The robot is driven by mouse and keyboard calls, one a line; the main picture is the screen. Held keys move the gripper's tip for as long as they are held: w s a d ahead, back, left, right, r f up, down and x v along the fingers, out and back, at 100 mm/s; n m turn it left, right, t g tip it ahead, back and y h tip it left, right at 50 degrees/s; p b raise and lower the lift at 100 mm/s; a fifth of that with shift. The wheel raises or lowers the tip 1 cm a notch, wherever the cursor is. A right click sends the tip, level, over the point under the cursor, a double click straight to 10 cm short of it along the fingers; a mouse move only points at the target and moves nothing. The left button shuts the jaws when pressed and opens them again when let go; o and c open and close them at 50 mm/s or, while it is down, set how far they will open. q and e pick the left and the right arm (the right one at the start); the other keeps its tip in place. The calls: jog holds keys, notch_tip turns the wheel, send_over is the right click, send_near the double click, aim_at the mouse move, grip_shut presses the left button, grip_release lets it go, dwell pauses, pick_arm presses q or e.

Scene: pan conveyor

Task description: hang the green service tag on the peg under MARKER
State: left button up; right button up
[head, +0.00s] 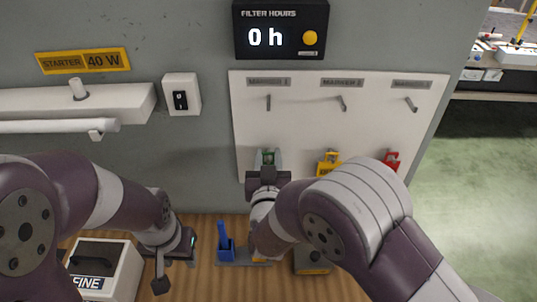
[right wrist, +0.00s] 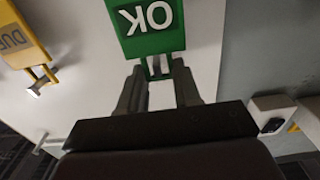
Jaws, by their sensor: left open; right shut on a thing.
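In the right wrist view the green tag (right wrist: 149,28) reads OK, upside down. My right gripper (right wrist: 157,72) is shut on its lower end in that view. In the head view my right gripper (head: 268,164) is below the leftmost peg (head: 268,102). That peg is bare, under the MARKER 1 label. The MARKER 2 peg (head: 342,103) and the rightmost peg (head: 411,103), under a blurred label, are bare too. My left gripper (head: 176,263) is open and empty, low at the left.
A yellow tag (head: 327,162) and a red tag (head: 391,160) hang at the white board's (head: 305,135) lower edge. A blue item (head: 224,246) and a FINE box (head: 105,262) stand on the wooden counter. A switch (head: 181,97) is left of the board.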

jog(key=shift+s+p, duration=0.35)
jog(key=shift+s, duration=2.55)
jog(key=shift+d+r, duration=0.1)
